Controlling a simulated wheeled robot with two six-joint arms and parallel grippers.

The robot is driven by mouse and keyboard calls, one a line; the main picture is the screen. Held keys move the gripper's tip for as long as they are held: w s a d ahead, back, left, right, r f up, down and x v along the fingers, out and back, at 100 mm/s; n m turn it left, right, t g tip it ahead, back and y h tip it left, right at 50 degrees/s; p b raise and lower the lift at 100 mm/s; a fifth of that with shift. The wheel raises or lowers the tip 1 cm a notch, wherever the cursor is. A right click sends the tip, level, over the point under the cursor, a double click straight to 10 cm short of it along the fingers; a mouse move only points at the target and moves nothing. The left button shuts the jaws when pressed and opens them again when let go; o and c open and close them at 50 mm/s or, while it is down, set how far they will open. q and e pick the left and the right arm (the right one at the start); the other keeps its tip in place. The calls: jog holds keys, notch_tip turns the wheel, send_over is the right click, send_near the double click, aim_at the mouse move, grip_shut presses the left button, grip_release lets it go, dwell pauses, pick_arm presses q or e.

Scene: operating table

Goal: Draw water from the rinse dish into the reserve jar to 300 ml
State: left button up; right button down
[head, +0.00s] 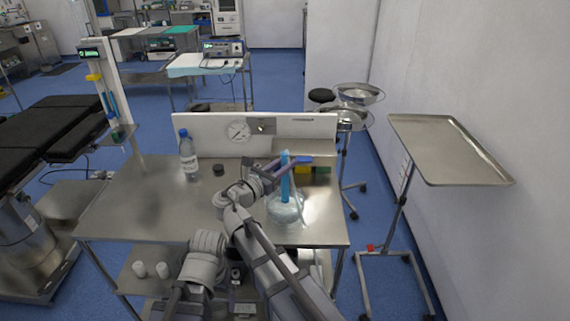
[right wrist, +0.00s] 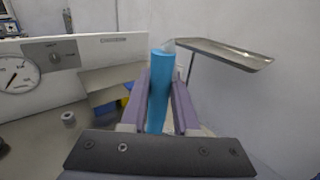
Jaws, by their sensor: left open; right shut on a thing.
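My right gripper (head: 287,164) is shut on an upright blue cylinder (head: 286,183). In the right wrist view, the blue cylinder (right wrist: 158,92) stands between the two purple fingers (right wrist: 160,103). Below it on the steel table is a clear, rounded glass vessel (head: 284,212) with pale bluish contents. The cylinder's lower end overlaps the vessel's top, and I cannot tell whether it is inside. I cannot tell whether this vessel is the rinse dish or the reserve jar, and no volume marks are readable. My left gripper's fingers do not show; only an arm link shows at the lower middle.
A blue-capped bottle (head: 187,152) and a small dark cylinder (head: 218,170) stand on the steel table (head: 135,205). A white panel with a dial (head: 239,131) lines its back edge. Yellow and blue blocks (head: 318,170) lie behind the gripper. A tray stand (head: 447,150) is at right.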

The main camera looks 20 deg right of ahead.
jog(key=shift+f+b, duration=1.7)
jog(key=shift+f, duration=0.2)
dwell(6.1)
